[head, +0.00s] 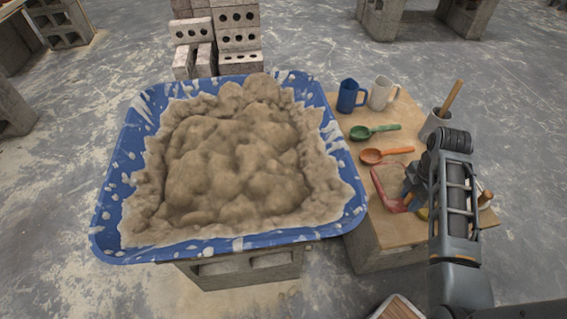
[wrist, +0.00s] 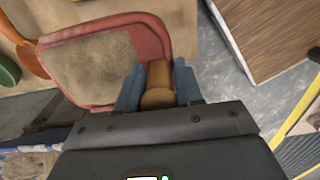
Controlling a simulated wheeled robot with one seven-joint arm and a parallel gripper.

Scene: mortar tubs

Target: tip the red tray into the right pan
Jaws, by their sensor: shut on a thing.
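The red tray (head: 393,206) is at the right of the head view, over the wooden board, partly hidden by my arm. In the wrist view the red tray (wrist: 152,36) holds grey-brown mortar. My gripper (head: 413,181) is at the tray's right side. In the wrist view my gripper's blue fingers (wrist: 158,82) are shut on a brown wooden handle at the tray's edge. A large blue pan (head: 112,205), heaped with mortar, stands left of the board on blocks. No second pan shows, so I cannot tell whether this is the right one.
On the board (head: 350,103) are a blue mug (head: 350,96), a white mug (head: 382,93), a green scoop (head: 372,131), an orange scoop (head: 384,154) and a grey pot (head: 432,123) with a stick. Grey blocks (head: 238,38) stand behind the pan. Open floor lies around.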

